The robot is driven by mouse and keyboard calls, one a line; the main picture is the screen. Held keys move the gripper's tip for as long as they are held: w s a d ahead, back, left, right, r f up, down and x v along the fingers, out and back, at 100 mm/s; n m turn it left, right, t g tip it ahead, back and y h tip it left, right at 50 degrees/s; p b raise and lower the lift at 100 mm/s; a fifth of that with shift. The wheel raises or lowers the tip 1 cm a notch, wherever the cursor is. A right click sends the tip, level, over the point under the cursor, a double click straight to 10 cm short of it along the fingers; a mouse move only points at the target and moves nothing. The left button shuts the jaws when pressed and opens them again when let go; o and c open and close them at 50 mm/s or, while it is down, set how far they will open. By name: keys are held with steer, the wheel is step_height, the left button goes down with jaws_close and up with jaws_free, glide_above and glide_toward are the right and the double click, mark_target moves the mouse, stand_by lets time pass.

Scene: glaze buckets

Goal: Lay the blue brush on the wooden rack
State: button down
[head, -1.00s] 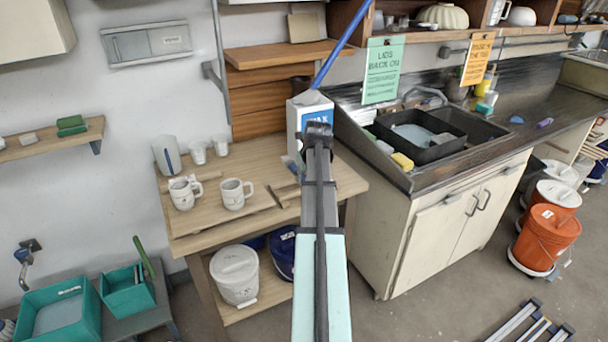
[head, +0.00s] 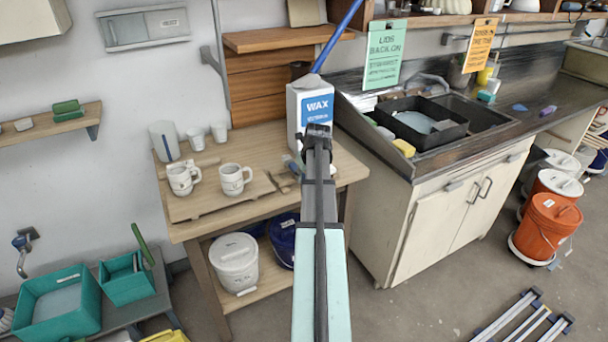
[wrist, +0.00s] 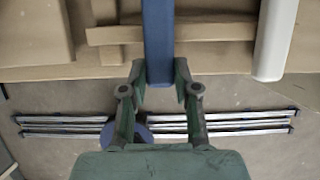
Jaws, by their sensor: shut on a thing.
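In the wrist view, my gripper (wrist: 160,92) is shut on the blue brush (wrist: 157,45), whose dark blue length runs away from the fingers. The brush passes over a pale slat of the wooden rack (wrist: 215,29); whether they touch I cannot tell. In the head view, my gripper (head: 318,132) is in front of the wax carton, over the table's right part. The rack (head: 284,183) shows just left of my arm. My arm hides most of the brush there; a small light-blue patch left of the gripper may be part of it.
The white and blue wax carton (head: 309,103) stands close behind the gripper, with a blue stick (head: 336,38) rising behind it. Two mugs (head: 233,179) stand on a board to the left. A sink counter (head: 405,165) borders the right. Buckets stand on the shelf below.

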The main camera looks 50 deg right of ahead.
steer(key=c, duration=0.8)
jaws_free()
